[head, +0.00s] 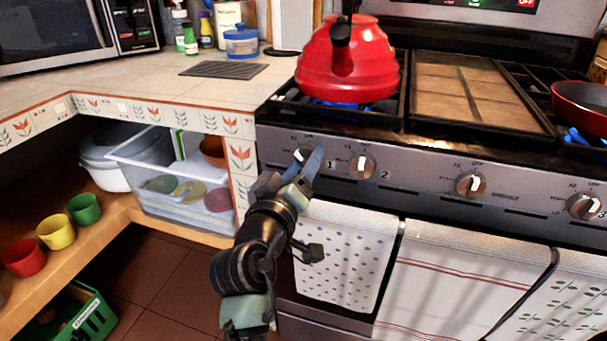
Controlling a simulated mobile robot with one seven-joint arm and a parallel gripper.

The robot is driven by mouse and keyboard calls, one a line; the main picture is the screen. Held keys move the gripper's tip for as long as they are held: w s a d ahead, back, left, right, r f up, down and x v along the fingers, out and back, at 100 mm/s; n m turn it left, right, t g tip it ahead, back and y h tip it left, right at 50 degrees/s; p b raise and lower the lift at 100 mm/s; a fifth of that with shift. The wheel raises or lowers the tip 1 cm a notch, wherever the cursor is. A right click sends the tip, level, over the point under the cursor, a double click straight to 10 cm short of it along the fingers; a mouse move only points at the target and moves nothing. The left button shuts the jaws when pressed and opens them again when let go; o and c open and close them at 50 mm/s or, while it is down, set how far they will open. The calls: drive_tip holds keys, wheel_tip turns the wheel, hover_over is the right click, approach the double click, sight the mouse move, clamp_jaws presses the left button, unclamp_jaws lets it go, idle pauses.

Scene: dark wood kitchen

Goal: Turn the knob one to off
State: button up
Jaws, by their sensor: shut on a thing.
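Knob one (302,153) is on the left end of the stove's front panel, beside the printed "1". My gripper (305,159) is at this knob, shut on it, and its fingers hide much of it. The knob's exact angle is hard to tell. A red kettle (347,65) stands on the back-left burner area above, with a blue flame (335,104) showing under it.
Knob two (362,166) is just right of my gripper, with more knobs (471,184) further right. Towels (345,255) hang on the oven front below. A red pan (583,106) sits over a flame at right. Shelves with a plastic bin (170,215) are at left.

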drive_tip(key=shift+f+m+b, duration=0.1)
drive_tip(key=shift+m+b, duration=2.3)
drive_tip(key=shift+m, duration=1.9)
drive_tip(key=o, duration=1.4)
drive_tip(key=shift+c, duration=0.2)
drive_tip(key=p+v, duration=0.2)
drive_tip(key=v, duration=1.1)
drive_tip(key=shift+p, duration=0.35)
